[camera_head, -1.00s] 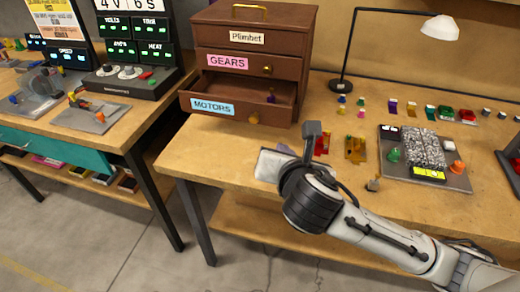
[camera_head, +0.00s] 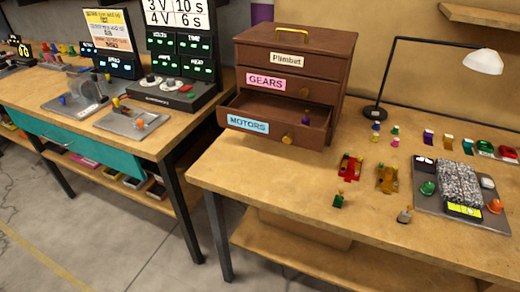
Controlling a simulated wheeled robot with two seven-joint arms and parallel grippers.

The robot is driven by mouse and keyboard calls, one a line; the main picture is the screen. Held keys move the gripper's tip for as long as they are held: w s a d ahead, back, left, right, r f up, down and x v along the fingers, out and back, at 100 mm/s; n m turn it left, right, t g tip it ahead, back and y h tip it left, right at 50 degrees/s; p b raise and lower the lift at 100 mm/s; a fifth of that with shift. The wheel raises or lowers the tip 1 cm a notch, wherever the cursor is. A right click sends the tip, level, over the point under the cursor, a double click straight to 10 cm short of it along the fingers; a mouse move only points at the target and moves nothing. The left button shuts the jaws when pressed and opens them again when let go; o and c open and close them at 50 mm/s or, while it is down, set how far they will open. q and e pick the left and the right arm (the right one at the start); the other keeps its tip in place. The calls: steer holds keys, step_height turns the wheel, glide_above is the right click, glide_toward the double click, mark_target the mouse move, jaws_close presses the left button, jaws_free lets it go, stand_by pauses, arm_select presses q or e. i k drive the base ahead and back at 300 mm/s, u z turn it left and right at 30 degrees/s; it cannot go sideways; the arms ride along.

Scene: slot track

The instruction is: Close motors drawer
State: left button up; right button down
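The motors drawer (camera_head: 262,127) is the bottom drawer of a brown wooden cabinet on the right-hand table. It has a blue MOTORS label and a round brass knob, and it is pulled out toward the front. A small purple item (camera_head: 305,119) shows inside it. The gears drawer (camera_head: 283,84) above, with a pink label, is shut, as is the top Plimbet drawer (camera_head: 300,60). Neither of my grippers is in the picture.
A desk lamp (camera_head: 374,111) stands right of the cabinet. Red (camera_head: 349,167) and yellow (camera_head: 387,178) parts and a small green-topped figure (camera_head: 338,200) lie in front. A grey board (camera_head: 421,200) sits at right. The table in front of the drawer is clear.

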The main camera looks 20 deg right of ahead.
mark_target(279, 111)
steer(key=u, duration=2.15)
steer(key=i, duration=0.8)
steer(key=z, duration=2.45)
